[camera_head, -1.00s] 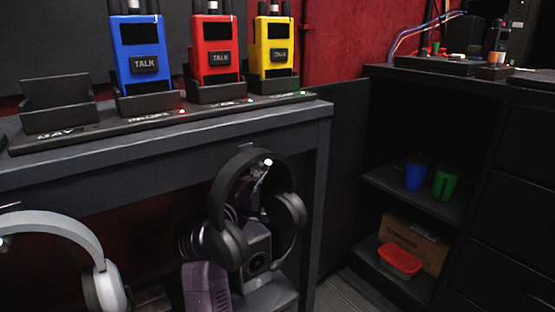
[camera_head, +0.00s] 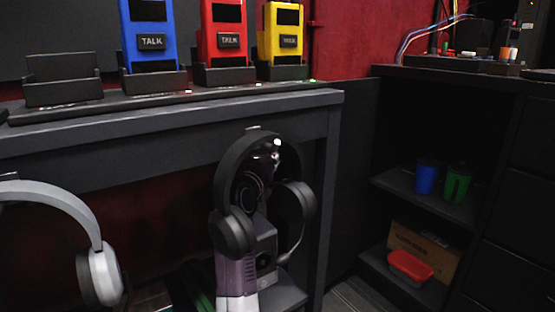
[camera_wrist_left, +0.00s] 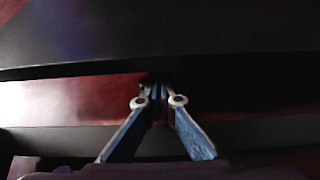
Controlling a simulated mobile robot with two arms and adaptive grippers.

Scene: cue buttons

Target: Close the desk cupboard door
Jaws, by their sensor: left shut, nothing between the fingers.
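The cupboard (camera_head: 410,130) is black and stands at the right, its front open onto shelves. Its dark door (camera_head: 350,170) appears to be the flat panel at the left of the opening, swung open beside the desk leg. My left gripper (camera_head: 271,158) shows only partly, through the loop of the black headphones under the desk edge, left of the door and apart from it. In the left wrist view its two fingers (camera_wrist_left: 157,92) are shut and empty, before a dark panel edge and a reddish surface. My right gripper is not in view.
Black headphones (camera_head: 235,235) hang from the desk edge (camera_head: 180,125); white headphones (camera_head: 100,270) hang at the left. Blue, red and yellow radios stand on the desk. The cupboard shelves hold a blue cup (camera_head: 427,180), a green cup (camera_head: 457,187), a red container (camera_head: 410,266) and a cardboard box (camera_head: 430,245).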

